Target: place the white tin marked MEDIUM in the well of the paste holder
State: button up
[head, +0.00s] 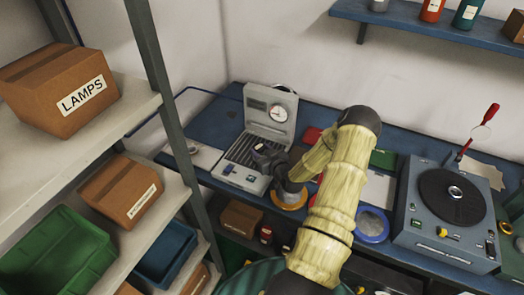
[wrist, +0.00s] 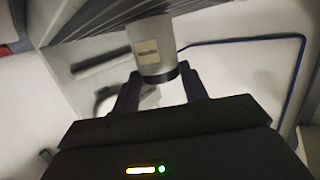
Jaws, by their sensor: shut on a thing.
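In the wrist view, my gripper (wrist: 160,82) is shut on a pale tin (wrist: 152,48) with a small cream label; the label's lettering is too blurred to read. The tin stands out beyond the dark fingers.
A dish with an orange rim (head: 290,206) and one with a blue rim (head: 372,226) lie on the blue bench (head: 217,117). A grey turntable unit (head: 416,222) stands at right. Shelves with a LAMPS box (head: 62,88) and bins stand at left.

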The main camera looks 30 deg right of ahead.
jog(key=shift+w, duration=0.15)
jog(key=shift+d+f, duration=0.1)
jog(key=shift+f, duration=0.1)
jog(key=o, duration=0.8)
jog(key=shift+s+d, duration=0.1)
jog(key=shift+s, duration=0.1)
jog(key=shift+o, duration=1.3)
jog(key=shift+w+a, duration=0.1)
jog(key=shift+a, duration=0.2)
jog(key=shift+r, duration=0.2)
jog(key=d+b+v, duration=0.1)
jog(key=b+v, duration=0.1)
jog(key=v, duration=1)
jog(key=shift+a, duration=0.35)
